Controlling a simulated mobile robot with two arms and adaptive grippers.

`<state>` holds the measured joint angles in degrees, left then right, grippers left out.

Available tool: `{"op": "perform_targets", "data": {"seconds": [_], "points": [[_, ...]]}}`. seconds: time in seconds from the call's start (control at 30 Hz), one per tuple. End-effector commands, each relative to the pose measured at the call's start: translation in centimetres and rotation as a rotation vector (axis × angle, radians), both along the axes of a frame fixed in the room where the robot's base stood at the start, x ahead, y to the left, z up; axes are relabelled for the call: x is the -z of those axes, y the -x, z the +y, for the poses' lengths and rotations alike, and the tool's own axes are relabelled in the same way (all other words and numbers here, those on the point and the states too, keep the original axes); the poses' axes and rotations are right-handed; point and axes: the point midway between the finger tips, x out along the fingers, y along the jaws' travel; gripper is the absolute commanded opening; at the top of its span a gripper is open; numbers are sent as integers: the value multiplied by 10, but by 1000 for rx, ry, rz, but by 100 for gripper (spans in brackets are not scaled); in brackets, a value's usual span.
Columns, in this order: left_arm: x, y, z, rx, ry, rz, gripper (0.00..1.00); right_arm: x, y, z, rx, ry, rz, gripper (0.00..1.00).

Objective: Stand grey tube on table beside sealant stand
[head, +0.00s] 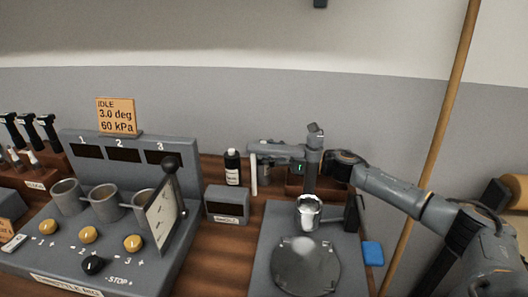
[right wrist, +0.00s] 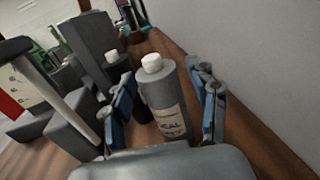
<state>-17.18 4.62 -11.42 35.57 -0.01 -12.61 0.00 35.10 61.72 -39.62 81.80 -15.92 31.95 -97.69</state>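In the right wrist view a grey tube (right wrist: 166,98) with a white cap and a pale label stands between the fingers of my right gripper (right wrist: 168,90). The fingers are apart, with a gap visible on the right side of the tube. Its base is hidden. In the head view my right gripper (head: 338,166) reaches in from the right behind a grey post, and I cannot make out the tube there. A reddish-brown stand (head: 296,187), possibly the sealant stand, is partly hidden behind the post. My left gripper is not in view.
The numbered rig (head: 185,262) fills the left. A wall closes the back.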

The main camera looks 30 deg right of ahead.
Motion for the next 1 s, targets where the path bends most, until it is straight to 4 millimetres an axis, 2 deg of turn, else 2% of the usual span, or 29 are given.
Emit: {"op": "perform_targets", "data": {"seconds": [0.33,0.7,1.0], "points": [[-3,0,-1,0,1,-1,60,-2,1,-2,1,0,1,60],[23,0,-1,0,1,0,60,3,50,-44,1,4,6,60],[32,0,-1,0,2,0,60,1,78,-70,1,1,6,60]]}}
